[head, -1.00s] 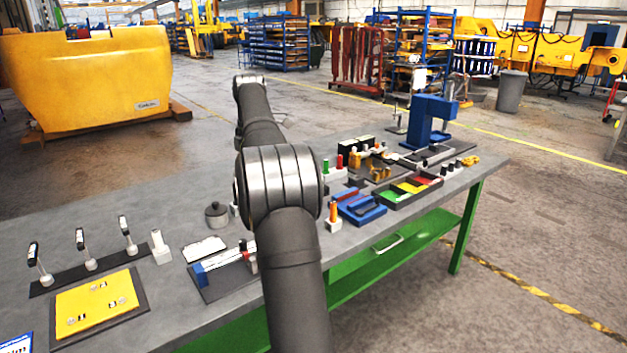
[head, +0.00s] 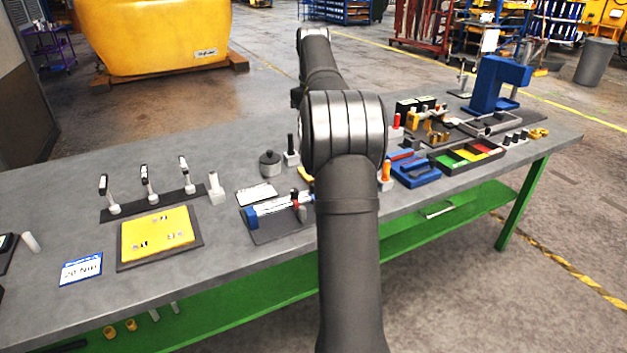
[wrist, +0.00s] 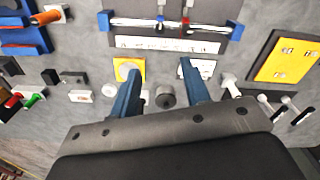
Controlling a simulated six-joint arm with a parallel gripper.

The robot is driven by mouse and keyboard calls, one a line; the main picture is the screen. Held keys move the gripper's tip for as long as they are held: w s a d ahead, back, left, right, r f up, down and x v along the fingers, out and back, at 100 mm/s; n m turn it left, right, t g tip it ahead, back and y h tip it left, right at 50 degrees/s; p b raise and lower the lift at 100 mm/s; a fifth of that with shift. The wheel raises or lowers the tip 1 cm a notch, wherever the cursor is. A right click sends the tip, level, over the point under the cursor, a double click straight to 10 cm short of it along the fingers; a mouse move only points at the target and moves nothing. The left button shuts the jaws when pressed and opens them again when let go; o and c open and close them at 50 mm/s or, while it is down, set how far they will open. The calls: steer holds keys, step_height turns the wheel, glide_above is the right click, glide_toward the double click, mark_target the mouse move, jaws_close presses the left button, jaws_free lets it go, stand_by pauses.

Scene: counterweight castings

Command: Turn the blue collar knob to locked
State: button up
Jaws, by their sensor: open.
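The rail fixture (wrist: 120,39) shows at the top of the wrist view, a metal rail between two blue end blocks. A small blue collar (wrist: 160,20) sits near the middle of the rail, with a red collar (wrist: 186,22) just to its right. The blue collar's knob is too small and cut off to read its setting. In the head view the red collar (head: 295,197) shows on the rail; my arm hides the part to its right. My gripper (wrist: 160,68) is open and empty, its two blue fingers apart, below the rail in the wrist view and not touching the collar.
A grey lidded pot (wrist: 165,96) appears between my fingers, with a yellow plate (wrist: 122,63) and a white card (wrist: 203,65) near the fingertips. A yellow panel (head: 157,237) and several levers (head: 148,190) stand left on the bench. Coloured trays (head: 467,157) lie right.

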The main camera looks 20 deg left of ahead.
steer(key=shift+m, duration=0.4)
step_height(320, 180, down, 18)
steer(key=shift+r, duration=0.25)
jaws_close()
